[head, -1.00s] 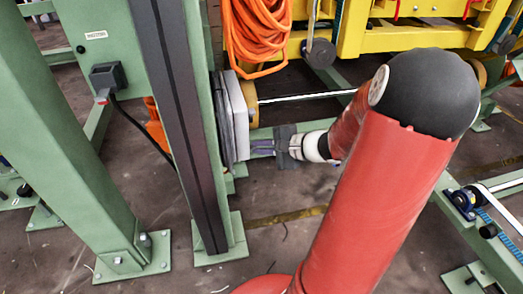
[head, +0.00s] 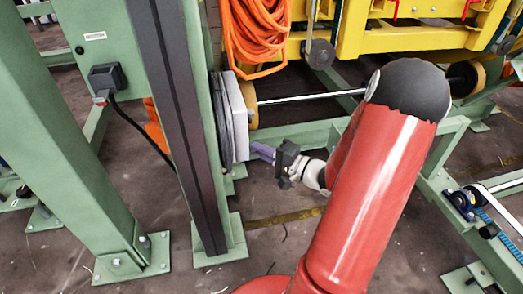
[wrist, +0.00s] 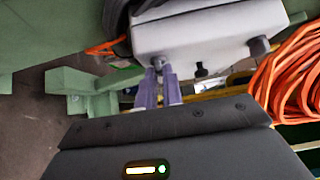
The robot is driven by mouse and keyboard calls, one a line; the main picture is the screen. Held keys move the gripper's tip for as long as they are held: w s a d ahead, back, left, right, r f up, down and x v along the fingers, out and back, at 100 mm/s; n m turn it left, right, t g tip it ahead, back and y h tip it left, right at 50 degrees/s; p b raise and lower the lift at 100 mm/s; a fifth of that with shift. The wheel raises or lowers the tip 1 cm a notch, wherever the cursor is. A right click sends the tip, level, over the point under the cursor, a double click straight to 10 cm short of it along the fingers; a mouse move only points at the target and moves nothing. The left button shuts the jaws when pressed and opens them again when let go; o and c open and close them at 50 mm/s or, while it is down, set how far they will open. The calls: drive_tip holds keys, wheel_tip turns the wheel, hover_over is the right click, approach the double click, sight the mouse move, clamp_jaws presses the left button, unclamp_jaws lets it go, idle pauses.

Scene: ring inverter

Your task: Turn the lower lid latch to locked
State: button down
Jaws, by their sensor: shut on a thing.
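The pale grey lid (wrist: 205,35) is at the top of the wrist view, with two dark knob-like latches on its near edge. The lower lid latch (wrist: 157,62) is the left one there, and the upper latch (wrist: 258,47) is the right one. My gripper (wrist: 160,78) is shut on the lower latch with its purple fingers, which hide part of it. In the head view the lid (head: 235,103) shows edge-on beside the green post, and my gripper (head: 256,149) reaches its lower part from the right, tilted. The latch's turn angle cannot be told.
An orange cable coil (head: 258,40) hangs just above the lid. A dark-faced green post (head: 180,130) stands close left of it. A shaft (head: 305,97) and a green beam (head: 300,132) run behind my gripper. The floor below is mostly open.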

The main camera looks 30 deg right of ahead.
drive_tip(key=shift+a, duration=0.15)
drive_tip(key=c, duration=1.5)
unclamp_jaws()
drive_tip(key=shift+c, duration=0.2)
drive_tip(key=v, duration=0.7)
drive_tip(key=shift+s+d+p, duration=0.25)
drive_tip(key=shift+s+p, duration=0.05)
drive_tip(key=shift+s, duration=0.05)
